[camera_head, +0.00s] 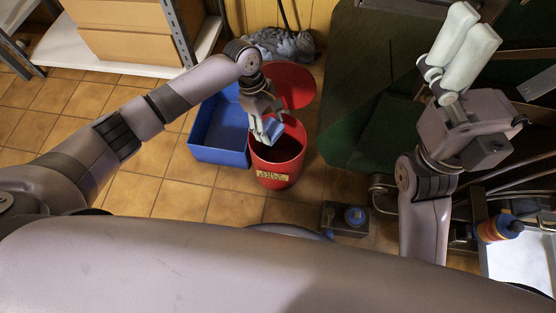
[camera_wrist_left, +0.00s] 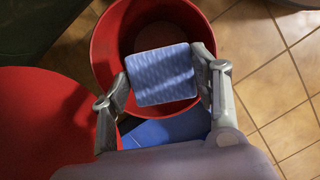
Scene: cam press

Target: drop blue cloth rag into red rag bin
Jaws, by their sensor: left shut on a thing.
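My left gripper (camera_head: 266,121) is shut on the blue cloth rag (camera_head: 270,130), over the mouth of the red rag bin (camera_head: 279,172). In the left wrist view, the rag (camera_wrist_left: 162,75) looks like a light-blue pad between the two fingers (camera_wrist_left: 162,88), with the bin's red rim (camera_wrist_left: 104,52) around and below it. The bin is open, has a yellow label, and looks dark inside. My right gripper (camera_head: 472,42) is raised at the upper right, far from the bin; its pale fingers lie side by side and their gap is unclear.
A round red lid (camera_head: 292,84) stands behind the bin. A blue crate (camera_head: 216,140) is left of it, and a grey mop head (camera_head: 282,45) lies behind. A dark green machine (camera_head: 372,125) is on the right. A shelf with boxes (camera_head: 130,45) stands upper left. Tiled floor (camera_head: 180,195) is clear in front.

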